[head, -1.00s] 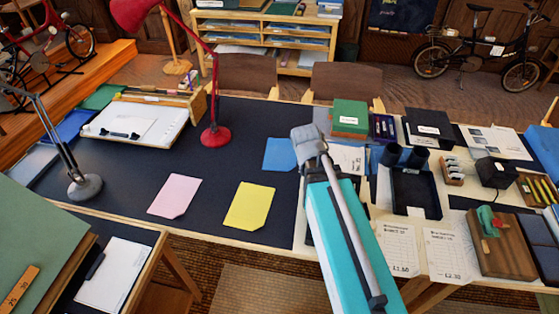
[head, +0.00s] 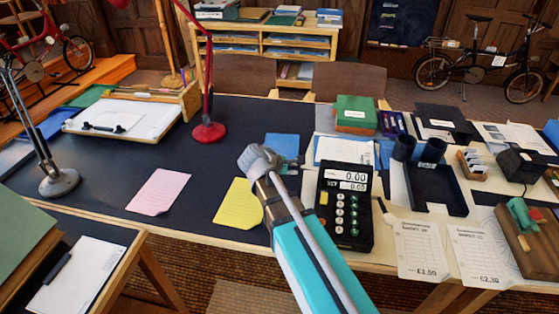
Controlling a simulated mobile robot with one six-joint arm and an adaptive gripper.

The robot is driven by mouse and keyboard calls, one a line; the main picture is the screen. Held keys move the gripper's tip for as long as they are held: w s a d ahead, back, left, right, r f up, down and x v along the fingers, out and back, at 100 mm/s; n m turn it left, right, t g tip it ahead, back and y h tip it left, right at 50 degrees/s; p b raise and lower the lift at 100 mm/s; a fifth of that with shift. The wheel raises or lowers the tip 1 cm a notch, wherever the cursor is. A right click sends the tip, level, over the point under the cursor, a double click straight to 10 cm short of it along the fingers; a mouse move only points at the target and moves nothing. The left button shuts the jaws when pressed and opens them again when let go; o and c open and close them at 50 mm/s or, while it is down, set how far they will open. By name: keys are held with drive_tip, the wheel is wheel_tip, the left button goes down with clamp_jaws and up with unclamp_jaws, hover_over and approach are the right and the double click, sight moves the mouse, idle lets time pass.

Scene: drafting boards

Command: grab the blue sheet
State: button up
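The blue sheet (head: 281,147) lies flat on the dark mat (head: 225,165), just beyond the end of my arm in the head view. Its near part is partly covered by my arm and gripper (head: 292,163). Only a small dark bit of the gripper shows past the wrist, beside the sheet's lower right. I cannot tell whether its fingers are open or shut, or whether it touches the sheet. A yellow sheet (head: 236,203) lies nearer and left, partly behind my arm. A pink sheet (head: 158,191) lies further left.
A black calculator (head: 345,205) stands right of my arm. A red lamp base (head: 208,131) stands left of the blue sheet. A green box (head: 355,114) and a dark tray (head: 433,190) are to the right. The mat between lamp and pink sheet is clear.

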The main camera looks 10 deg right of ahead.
drive_tip(key=w+a+f+n+t+h+b, duration=0.1)
drive_tip(key=w+a+f+n+b, duration=0.1)
drive_tip(key=b, duration=0.1)
drive_tip(key=w+a+f+n+t+b, duration=0.1)
drive_tip(key=w+a+f+n+b, duration=0.1)
drive_tip(key=a+n+b, duration=0.1)
drive_tip(key=shift+t+h+b, duration=0.3)
drive_tip(key=shift+h+b, duration=0.05)
drive_tip(key=shift+h, duration=0.05)
drive_tip(key=shift+w+a+n+t+b, duration=0.4)
drive_tip(key=shift+a+n+t+b, duration=0.1)
drive_tip(key=shift+a+n, duration=0.1)
drive_tip(key=shift+d, duration=0.1)
drive_tip(key=shift+b+x, duration=1.5)
drive_tip(key=shift+x, duration=2.75)
drive_tip(key=shift+d+f, duration=0.1)
drive_tip(key=shift+d, duration=0.05)
drive_tip(key=shift+b+x, duration=0.95)
drive_tip(key=shift+x, duration=1.55)
